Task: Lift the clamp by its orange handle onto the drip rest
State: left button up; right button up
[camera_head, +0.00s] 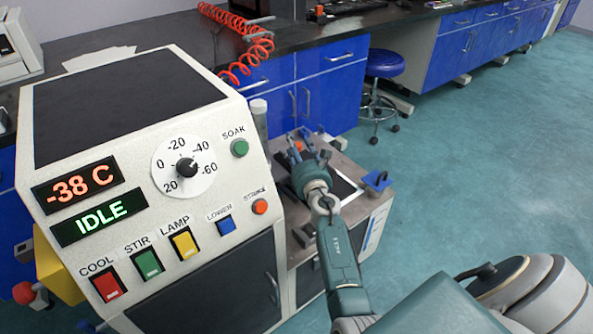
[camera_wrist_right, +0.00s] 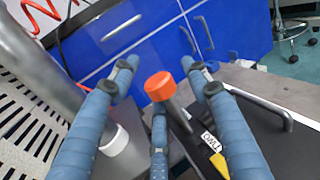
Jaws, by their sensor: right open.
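The clamp's orange handle (camera_wrist_right: 160,86) shows in the right wrist view as an orange cap on a dark stem. A bit of orange also shows between the fingers in the head view (camera_head: 297,146). My right gripper (camera_wrist_right: 163,75) is open, its blue fingers spread around the handle with visible gaps at the sides. In the head view it hangs over the bench (camera_head: 306,141) right of the instrument. The clamp's lower part is hidden by a finger. I cannot clearly make out the drip rest. My left gripper is not in view.
A grey cylindrical post (camera_wrist_right: 40,65) and a slotted pale panel (camera_wrist_right: 22,125) stand close on the left in the wrist view. A metal bar handle (camera_wrist_right: 262,108) is at right. The instrument panel (camera_head: 165,215) reads -38 C and IDLE. A blue bracket (camera_head: 377,182) sits at the bench's right edge.

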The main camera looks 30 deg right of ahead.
grip_shut()
jog(key=shift+r, duration=0.1)
jog(key=shift+d+r, duration=0.1)
dwell(0.3)
